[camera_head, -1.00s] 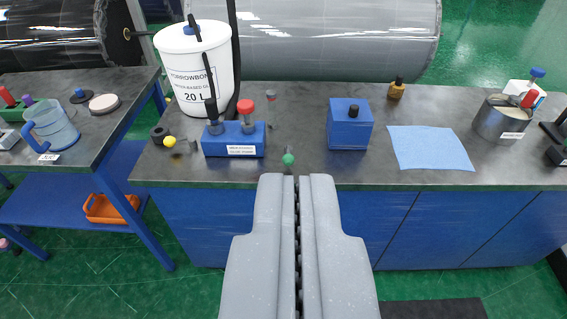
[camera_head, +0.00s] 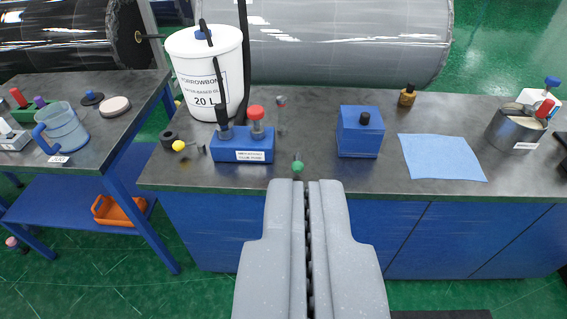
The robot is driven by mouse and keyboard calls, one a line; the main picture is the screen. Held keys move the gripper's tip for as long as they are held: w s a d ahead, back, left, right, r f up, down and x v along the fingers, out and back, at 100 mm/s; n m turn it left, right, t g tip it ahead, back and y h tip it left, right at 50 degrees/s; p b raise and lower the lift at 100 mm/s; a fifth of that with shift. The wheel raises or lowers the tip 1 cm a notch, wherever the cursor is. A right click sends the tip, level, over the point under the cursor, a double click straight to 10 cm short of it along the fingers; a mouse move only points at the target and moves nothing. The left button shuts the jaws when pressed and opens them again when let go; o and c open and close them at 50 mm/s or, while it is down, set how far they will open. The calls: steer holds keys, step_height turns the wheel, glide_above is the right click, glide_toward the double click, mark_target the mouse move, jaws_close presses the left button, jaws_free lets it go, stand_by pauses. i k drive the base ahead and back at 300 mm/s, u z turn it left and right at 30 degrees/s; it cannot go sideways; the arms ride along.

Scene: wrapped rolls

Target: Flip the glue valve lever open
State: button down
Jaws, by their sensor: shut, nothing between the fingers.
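My gripper (camera_head: 306,183) is shut and empty, its fingertips at the front edge of the dark bench in the picture. A small green ball knob on a short stem (camera_head: 298,167) shows just beyond the tips, slightly left; I cannot tell whether they touch. A yellow ball knob (camera_head: 178,146) with a dark fitting lies further left. I cannot tell which piece is the glue valve lever.
A white 20 L bucket (camera_head: 207,70) with black hoses stands behind the blue block. A blue box (camera_head: 359,131), a blue cloth (camera_head: 442,158) and a metal pot (camera_head: 513,128) are to the right. A side table (camera_head: 122,125) holds a blue jug (camera_head: 62,127). A large grey roll lies behind.

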mark_target(296, 167)
steer(key=u, duration=0.2)
steer(key=i, duration=0.95)
steer(key=u, duration=0.3)
